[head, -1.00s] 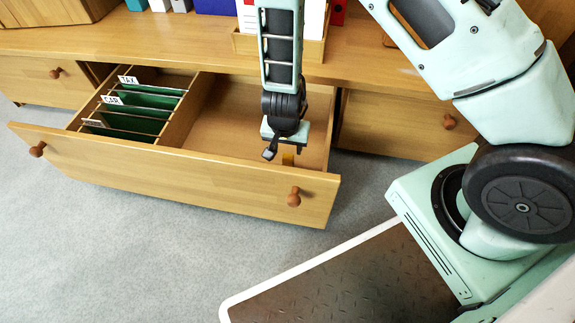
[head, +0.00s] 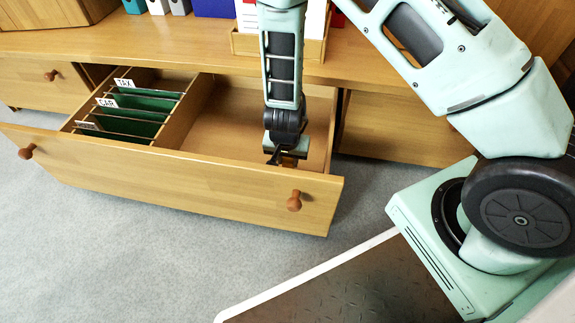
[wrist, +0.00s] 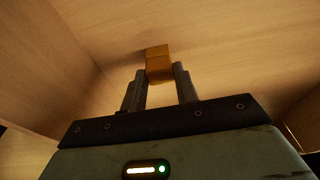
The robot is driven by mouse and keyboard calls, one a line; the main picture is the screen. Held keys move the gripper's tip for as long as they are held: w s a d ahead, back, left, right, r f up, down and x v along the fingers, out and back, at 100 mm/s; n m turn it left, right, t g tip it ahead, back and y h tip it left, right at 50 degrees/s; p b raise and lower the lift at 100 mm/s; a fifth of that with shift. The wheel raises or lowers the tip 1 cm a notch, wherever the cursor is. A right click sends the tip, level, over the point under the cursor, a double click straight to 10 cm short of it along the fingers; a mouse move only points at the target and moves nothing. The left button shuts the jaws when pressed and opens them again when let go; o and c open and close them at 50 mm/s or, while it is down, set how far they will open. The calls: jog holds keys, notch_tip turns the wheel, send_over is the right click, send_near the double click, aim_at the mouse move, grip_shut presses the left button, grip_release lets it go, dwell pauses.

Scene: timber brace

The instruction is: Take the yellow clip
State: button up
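The yellow clip (wrist: 158,64) shows in the wrist view as a small orange-yellow block on the pale wood drawer floor. My gripper (wrist: 160,72) points at it, with one dark finger on each side and the block's near part between the fingertips. The fingers are apart, and a thin gap seems to show at the right finger. Contact at the left finger is unclear. In the head view my gripper (head: 287,158) is low inside the open drawer (head: 180,190), in its right compartment. The clip is hidden there behind the gripper and drawer front.
Green hanging files (head: 135,112) with labelled tabs fill the drawer's left part, behind a wooden divider (head: 187,110). The drawer front stands close before my gripper. The cabinet top (head: 150,45) overhangs behind, with binders and a wooden tray (head: 245,45) on it.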

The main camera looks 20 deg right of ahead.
aim_at(288, 162)
jog(key=shift+r+p, duration=1.65)
jog(key=shift+p, duration=0.4)
notch_tip(288, 162, up, 8)
jog(key=p, duration=0.8)
jog(key=shift+f, duration=0.15)
dwell(0.5)
